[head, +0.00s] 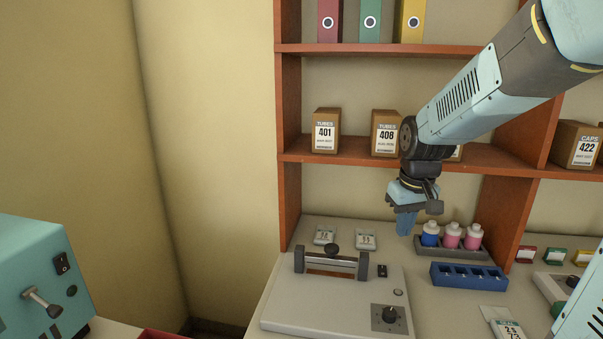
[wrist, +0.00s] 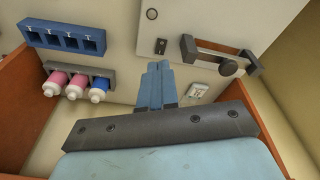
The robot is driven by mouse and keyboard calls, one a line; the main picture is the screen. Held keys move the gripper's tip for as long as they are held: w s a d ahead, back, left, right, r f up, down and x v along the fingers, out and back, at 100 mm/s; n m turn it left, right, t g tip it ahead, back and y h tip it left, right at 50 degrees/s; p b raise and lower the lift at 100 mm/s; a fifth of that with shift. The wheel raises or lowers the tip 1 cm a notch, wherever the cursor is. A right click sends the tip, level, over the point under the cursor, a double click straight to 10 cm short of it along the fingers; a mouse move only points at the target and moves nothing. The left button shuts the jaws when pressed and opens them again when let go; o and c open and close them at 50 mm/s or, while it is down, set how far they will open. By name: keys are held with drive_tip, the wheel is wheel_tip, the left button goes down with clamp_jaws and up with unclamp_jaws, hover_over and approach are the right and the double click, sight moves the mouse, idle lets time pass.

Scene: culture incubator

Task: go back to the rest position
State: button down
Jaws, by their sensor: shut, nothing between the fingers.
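My gripper (head: 404,222) hangs from my arm above the bench, in front of the shelf unit, pointing down. Its blue fingers are together and hold nothing. It also shows in the wrist view (wrist: 158,72), with the fingers side by side over the bench. In the head view it is left of a small rack (head: 465,252) with a blue-bodied bottle (head: 430,235) and two pink ones, and apart from them.
A grey device (head: 290,308) with a handle bar stands at left on the bench. A blue empty rack (head: 468,276) lies in front of the bottles. Boxes (head: 326,131) and binders fill the shelves. A teal machine (head: 30,270) is at far left.

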drive_tip(key=s+r+m+t, duration=0.1)
drive_tip(key=s+r, duration=0.3)
drive_tip(key=s, duration=0.4)
drive_tip(key=s+r+m+t, duration=0.1)
drive_tip(key=s+r+t, duration=0.1)
drive_tip(key=s+r, duration=0.2)
drive_tip(key=shift+s+d+t, duration=0.3)
drive_tip(key=shift+s+d, duration=0.05)
drive_tip(key=shift+s, duration=1.55)
drive_tip(key=shift+r, duration=0.1)
